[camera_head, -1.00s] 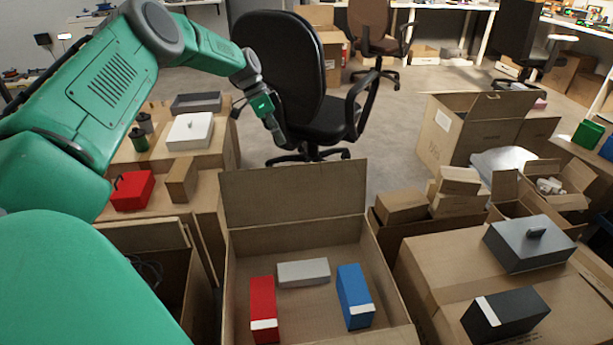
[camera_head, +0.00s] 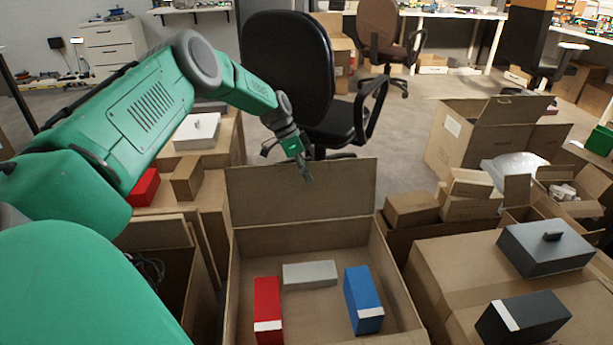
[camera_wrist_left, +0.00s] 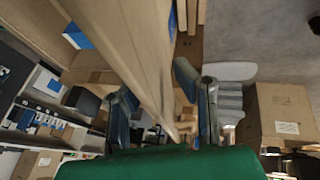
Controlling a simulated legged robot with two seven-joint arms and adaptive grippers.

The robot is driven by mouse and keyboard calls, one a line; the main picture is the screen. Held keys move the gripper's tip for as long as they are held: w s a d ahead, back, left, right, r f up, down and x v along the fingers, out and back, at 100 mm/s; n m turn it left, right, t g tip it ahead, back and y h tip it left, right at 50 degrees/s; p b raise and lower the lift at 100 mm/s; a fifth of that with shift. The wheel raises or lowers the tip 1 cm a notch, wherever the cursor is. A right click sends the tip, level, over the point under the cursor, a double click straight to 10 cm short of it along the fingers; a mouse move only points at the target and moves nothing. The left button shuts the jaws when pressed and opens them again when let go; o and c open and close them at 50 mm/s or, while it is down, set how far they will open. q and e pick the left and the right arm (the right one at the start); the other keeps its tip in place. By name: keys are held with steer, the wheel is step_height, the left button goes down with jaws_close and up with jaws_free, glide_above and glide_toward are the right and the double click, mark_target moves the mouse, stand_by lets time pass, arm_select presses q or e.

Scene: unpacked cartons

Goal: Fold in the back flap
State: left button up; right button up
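The open carton (camera_head: 232,285) stands in the lower middle of the head view. Its back flap (camera_head: 300,195) stands up at the far side, tilted slightly back. A red box (camera_head: 267,305), a grey box (camera_head: 310,274) and a blue box (camera_head: 362,292) lie inside. My right gripper is not in view.
A carton with a grey box (camera_head: 545,248) and a black box (camera_head: 522,316) on top stands at the right. An office chair (camera_head: 288,65) stands behind the flap. More cartons (camera_head: 470,135) stand at the back right. Cartons with boxes stand at the left.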

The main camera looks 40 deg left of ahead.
arm_select(q)
jaws_close()
steer(key=shift+s+d, duration=0.1)
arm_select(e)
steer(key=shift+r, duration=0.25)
